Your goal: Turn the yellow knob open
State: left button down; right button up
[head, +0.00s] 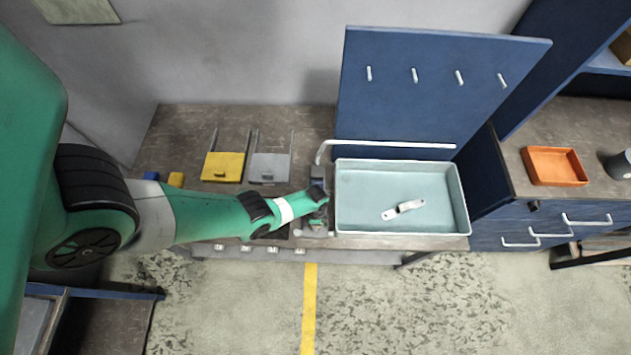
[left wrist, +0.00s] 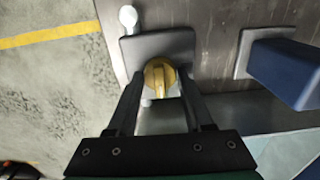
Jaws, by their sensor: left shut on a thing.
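The yellow knob (left wrist: 158,72) shows in the left wrist view, in front of a dark grey plate (left wrist: 172,44), with a raised ridge across its face. My left gripper (left wrist: 160,84) has one finger on each side of the knob and is shut on it. In the head view my left gripper (head: 318,212) is at the bench's front, just left of the pale blue tray; the knob cannot be made out there. My right gripper is not in view.
The pale blue tray (head: 352,229) holds a light metal bracket (head: 404,209). A blue pegboard (head: 430,95) stands behind it. Yellow (head: 223,163) and grey (head: 269,165) bins sit left on the bench. A blue block (left wrist: 284,72) stands close by in the wrist view.

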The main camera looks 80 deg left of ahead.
pick_arm(q)
jog(key=shift+c, duration=1.5)
grip_release()
